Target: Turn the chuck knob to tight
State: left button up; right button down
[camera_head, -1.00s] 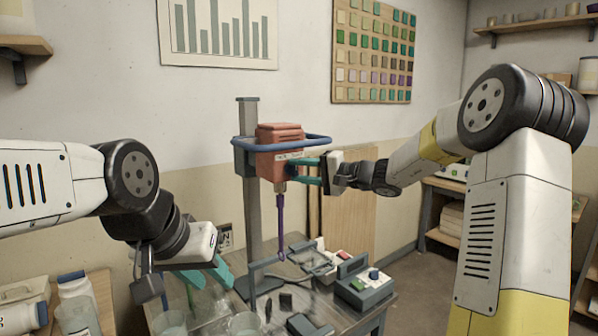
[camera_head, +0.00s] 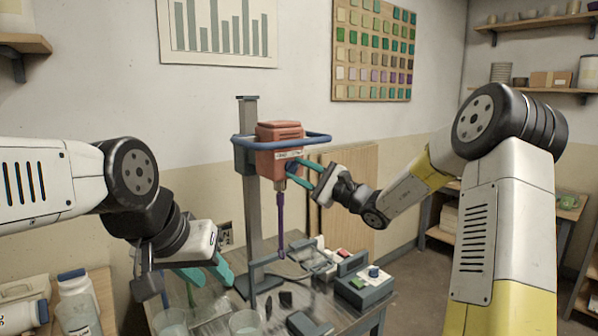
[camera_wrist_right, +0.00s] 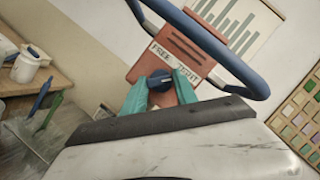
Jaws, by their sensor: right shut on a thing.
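The red-orange mixer head (camera_head: 279,145) is mounted on a grey post. In the right wrist view its front (camera_wrist_right: 180,48) has a label (camera_wrist_right: 174,62) reading FREE on the left and TIGHT on the right. The dark blue chuck knob (camera_wrist_right: 160,79) sits just below the label. My right gripper (camera_head: 301,176) is shut on the knob, with a teal finger on each side in the right wrist view (camera_wrist_right: 160,88). The knob's pointer is too unclear to read. A purple shaft (camera_head: 280,215) hangs below the head. My left gripper (camera_head: 207,270) is open and empty, low over the bench's left side.
A blue ring bar (camera_head: 318,139) surrounds the mixer head. The grey post (camera_head: 250,200) stands behind it. A white jar (camera_head: 78,305) stands at the left.

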jog(key=shift+f+m+t, duration=0.1)
jog(key=shift+m+t, duration=0.3)
jog(key=shift+m, duration=0.5)
jog(key=c, duration=1)
grip_release()
jog(key=shift+o, duration=0.2)
jog(key=v, duration=0.7)
jog(key=shift+s+d, duration=0.3)
